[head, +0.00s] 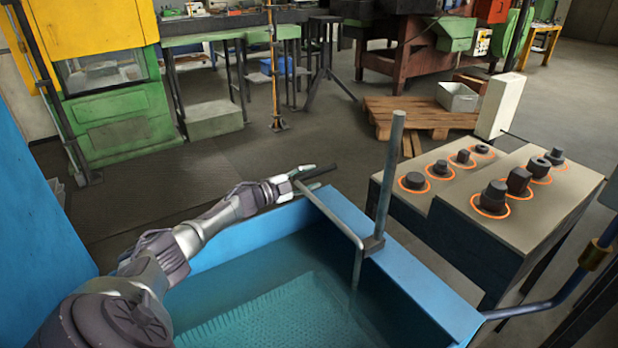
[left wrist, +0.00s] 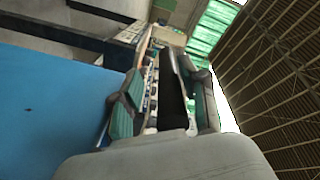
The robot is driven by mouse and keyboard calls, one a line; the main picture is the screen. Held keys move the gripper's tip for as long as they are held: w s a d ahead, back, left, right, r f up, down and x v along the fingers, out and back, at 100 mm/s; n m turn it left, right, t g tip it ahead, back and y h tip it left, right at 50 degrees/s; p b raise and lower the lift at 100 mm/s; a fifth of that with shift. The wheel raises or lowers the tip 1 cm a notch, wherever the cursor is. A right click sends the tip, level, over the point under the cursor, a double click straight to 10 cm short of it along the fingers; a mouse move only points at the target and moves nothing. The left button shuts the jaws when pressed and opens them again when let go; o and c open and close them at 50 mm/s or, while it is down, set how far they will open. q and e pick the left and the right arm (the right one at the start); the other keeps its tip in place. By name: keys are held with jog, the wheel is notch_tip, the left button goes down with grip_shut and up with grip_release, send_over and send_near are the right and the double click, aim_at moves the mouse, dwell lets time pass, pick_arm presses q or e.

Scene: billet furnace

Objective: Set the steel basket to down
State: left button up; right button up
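The steel basket (head: 275,312) shows as a perforated mesh under the teal liquid in the blue tank (head: 395,275). A bent grey rod (head: 335,218) runs from above the tank's far rim to the post (head: 390,180), then down into the liquid. Its dark handle (head: 320,172) sticks out past the rim. My left gripper (head: 308,181) is at this handle. In the left wrist view the dark handle (left wrist: 173,95) lies between the fingers of my left gripper (left wrist: 168,105), with a gap on its left side. My right gripper is not in view.
Right of the tank stands a bench (head: 530,195) with dark billets in glowing orange rings. A blue pipe (head: 555,298) with a brass fitting is at the lower right. A wooden pallet (head: 420,118) and green machine (head: 115,115) stand behind.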

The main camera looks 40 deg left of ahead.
pick_arm(q)
jog(key=shift+r, duration=0.15)
dwell(0.3)
jog(key=v, duration=0.7)
jog(key=shift+s, duration=0.2)
jog(key=shift+a, duration=0.15)
